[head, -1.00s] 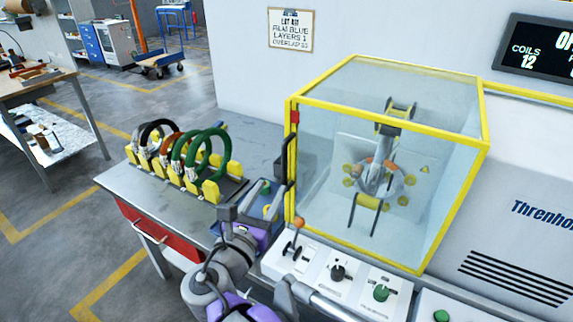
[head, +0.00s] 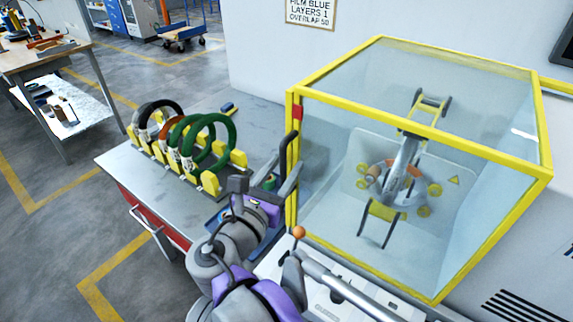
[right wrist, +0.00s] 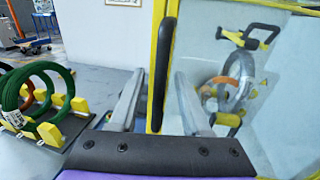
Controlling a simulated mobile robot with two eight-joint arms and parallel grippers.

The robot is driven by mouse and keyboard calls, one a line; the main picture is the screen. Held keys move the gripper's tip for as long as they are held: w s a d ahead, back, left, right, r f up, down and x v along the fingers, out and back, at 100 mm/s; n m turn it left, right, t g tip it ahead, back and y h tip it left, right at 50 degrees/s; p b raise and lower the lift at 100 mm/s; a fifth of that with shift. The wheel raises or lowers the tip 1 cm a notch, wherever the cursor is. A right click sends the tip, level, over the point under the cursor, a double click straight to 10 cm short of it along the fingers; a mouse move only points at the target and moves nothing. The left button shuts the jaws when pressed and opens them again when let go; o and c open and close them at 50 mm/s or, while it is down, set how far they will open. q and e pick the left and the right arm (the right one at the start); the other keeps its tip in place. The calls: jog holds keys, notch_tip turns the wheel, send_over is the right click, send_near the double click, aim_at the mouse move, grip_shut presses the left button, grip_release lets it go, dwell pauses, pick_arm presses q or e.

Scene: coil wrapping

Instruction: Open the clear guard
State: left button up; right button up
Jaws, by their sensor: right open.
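The clear guard (head: 335,150) is a see-through box with a yellow frame, and it stands closed over the wrapping head. Its dark upright handle (head: 287,157) is on the left front post; it also shows in the right wrist view (right wrist: 161,60). My right gripper (head: 266,178) is open at the handle. In the right wrist view its two fingers (right wrist: 158,84) point ahead, with the handle between them in the picture. I cannot tell whether they touch it. My left gripper is not in view.
Coils in green, black and orange (head: 205,145) stand in a yellow-blocked rack on the grey bench (head: 125,165), left of the guard. An orange-knobbed lever (head: 299,233) stands on the panel below the guard. Inside the guard is the wrapping head (head: 405,165). Open floor lies further left.

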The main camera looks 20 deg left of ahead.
grip_shut()
dwell(1.3)
